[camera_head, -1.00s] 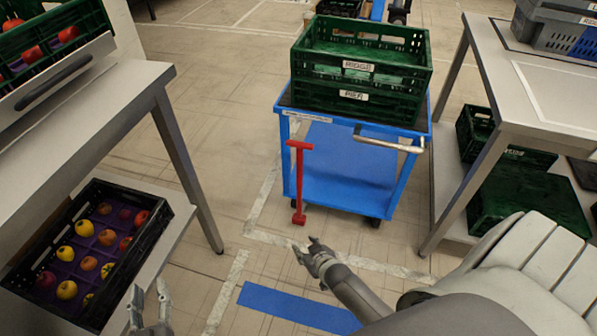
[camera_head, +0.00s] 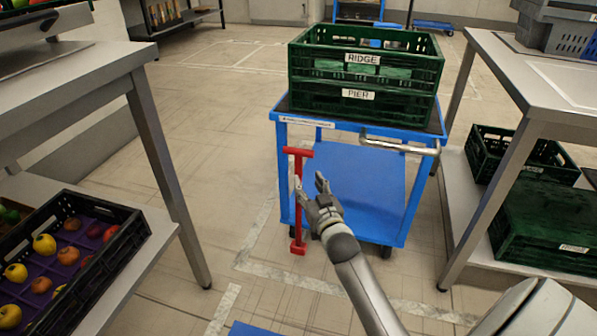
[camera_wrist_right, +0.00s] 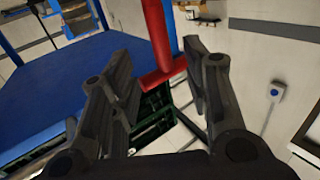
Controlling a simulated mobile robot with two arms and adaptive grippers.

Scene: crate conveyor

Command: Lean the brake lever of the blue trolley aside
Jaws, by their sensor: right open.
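The blue trolley (camera_head: 362,180) stands ahead, with its red brake lever (camera_head: 298,228) at its front left corner. The lever stands upright, with a crossbar handle on top and a foot near the floor. My right gripper (camera_head: 310,184) is open just in front of the lever's shaft, below the handle. In the right wrist view the red lever (camera_wrist_right: 156,38) and its crossbar show between the spread fingers (camera_wrist_right: 158,88). I cannot tell whether a finger touches the lever. My left gripper is out of view.
Green crates labelled RIDGE (camera_head: 362,72) and PIER (camera_head: 358,106) are stacked on the trolley, behind its metal push bar (camera_head: 398,147). A table with a fruit crate (camera_head: 120,247) stands left; a steel table (camera_head: 545,85) with green crates below stands right.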

